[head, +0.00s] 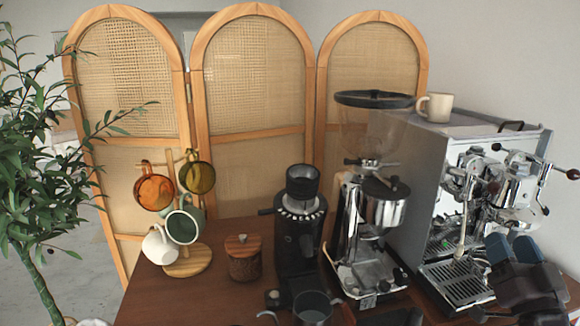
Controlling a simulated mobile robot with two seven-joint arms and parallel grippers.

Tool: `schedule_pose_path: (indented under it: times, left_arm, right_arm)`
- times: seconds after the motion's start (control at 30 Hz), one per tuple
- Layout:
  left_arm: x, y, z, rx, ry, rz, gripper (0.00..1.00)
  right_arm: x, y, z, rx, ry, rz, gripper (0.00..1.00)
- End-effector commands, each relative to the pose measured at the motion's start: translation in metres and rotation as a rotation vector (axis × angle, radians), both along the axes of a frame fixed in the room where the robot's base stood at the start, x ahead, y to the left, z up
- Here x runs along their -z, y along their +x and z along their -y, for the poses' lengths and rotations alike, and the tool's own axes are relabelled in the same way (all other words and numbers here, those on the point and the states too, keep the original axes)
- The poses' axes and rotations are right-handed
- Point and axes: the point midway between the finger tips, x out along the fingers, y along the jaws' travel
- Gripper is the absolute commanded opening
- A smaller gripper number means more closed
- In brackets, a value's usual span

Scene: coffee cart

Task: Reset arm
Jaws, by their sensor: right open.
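My right gripper (515,252) shows at the lower right, in front of the espresso machine (415,165) and over the right side of its drip tray (455,283). It is dark, with blue-grey fingers pointing up and away from me. Its jaws are open and I see nothing held between them. Whether it touches the machine cannot be told from this view. My left gripper is not in view.
A beige cup (436,107) stands on the machine. A chrome grinder (365,215), black grinder (297,235), wooden jar (243,259) and mug tree (190,262) with several mugs stand leftward. A metal pitcher (312,308) is at the front. The table's left front (190,302) is clear.

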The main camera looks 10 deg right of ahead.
Motion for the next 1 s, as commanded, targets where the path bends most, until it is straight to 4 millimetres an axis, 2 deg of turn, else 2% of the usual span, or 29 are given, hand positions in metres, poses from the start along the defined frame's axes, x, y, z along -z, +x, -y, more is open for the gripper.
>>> schedule_pose_path:
  times: [0.17, 0.27, 0.47, 0.6, 0.8, 1.0]
  left_arm:
    - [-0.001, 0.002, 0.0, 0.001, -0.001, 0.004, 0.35]
    - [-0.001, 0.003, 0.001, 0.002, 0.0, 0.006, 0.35]
    - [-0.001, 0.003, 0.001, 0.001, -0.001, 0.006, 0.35]
    - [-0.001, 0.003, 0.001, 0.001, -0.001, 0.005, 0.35]
    - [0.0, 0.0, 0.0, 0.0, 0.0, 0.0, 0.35]
    - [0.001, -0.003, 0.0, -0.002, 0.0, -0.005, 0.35]
  right_arm:
    - [0.058, 0.002, -0.026, -0.023, -0.008, -0.287, 0.53]
    - [0.101, -0.005, -0.045, -0.041, -0.017, -0.497, 0.53]
    - [0.181, -0.041, -0.083, -0.078, -0.042, -0.909, 0.53]
    - [0.225, -0.08, -0.106, -0.104, -0.06, -1.179, 0.53]
    - [0.258, -0.126, -0.127, -0.133, -0.078, -1.43, 0.53]
    - [0.274, -0.159, -0.14, -0.153, -0.09, -1.595, 0.53]
